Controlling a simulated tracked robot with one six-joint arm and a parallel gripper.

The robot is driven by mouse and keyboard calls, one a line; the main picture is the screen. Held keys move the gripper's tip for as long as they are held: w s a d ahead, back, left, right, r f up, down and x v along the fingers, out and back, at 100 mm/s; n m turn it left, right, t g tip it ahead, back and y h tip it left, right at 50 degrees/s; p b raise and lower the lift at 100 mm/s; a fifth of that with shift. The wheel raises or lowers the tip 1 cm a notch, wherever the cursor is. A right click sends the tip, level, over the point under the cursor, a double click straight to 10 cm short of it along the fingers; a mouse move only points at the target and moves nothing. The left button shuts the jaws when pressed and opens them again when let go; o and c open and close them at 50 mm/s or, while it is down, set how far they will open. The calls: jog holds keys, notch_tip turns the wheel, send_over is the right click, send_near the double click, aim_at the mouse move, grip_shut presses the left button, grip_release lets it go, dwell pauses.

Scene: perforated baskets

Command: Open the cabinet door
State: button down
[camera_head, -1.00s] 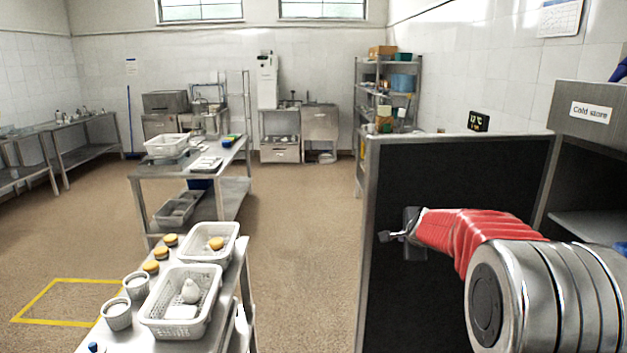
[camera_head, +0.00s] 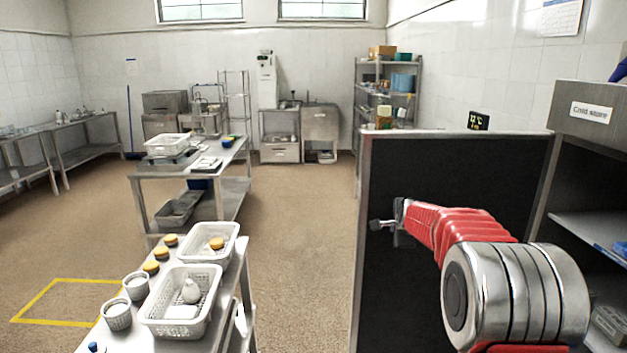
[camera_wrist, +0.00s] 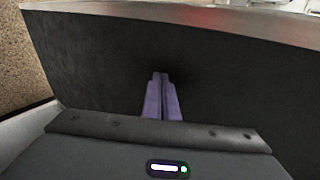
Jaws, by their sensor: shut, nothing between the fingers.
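The cabinet (camera_head: 590,93), labelled "Cold store", stands at the right. Its door (camera_head: 480,170) is swung well open, with its dark inner face and pale metal edge toward the head camera. My gripper (camera_head: 378,224) is shut and empty at that inner face, near the door's free left edge. In the wrist view, the shut purple fingers (camera_wrist: 161,98) point at the dark door panel (camera_wrist: 235,85). I cannot tell for certain whether the tips touch it. The door's outer side and handle are hidden.
A steel table with white baskets (camera_head: 180,312) and cups stands at the lower left. Open floor (camera_head: 300,230) lies between this table and the door.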

jog(key=shift+w+a, duration=0.15)
jog(key=shift+w, duration=0.8)
jog(key=shift+w+a, duration=0.1)
jog(key=shift+w, duration=0.8)
jog(key=w, duration=0.6)
jog(key=shift+s, duration=0.1)
jog(key=s+a+r, duration=0.1)
jog(key=s+r, duration=0.2)
jog(key=s, duration=1.1)
jog(key=shift+a, duration=0.35)
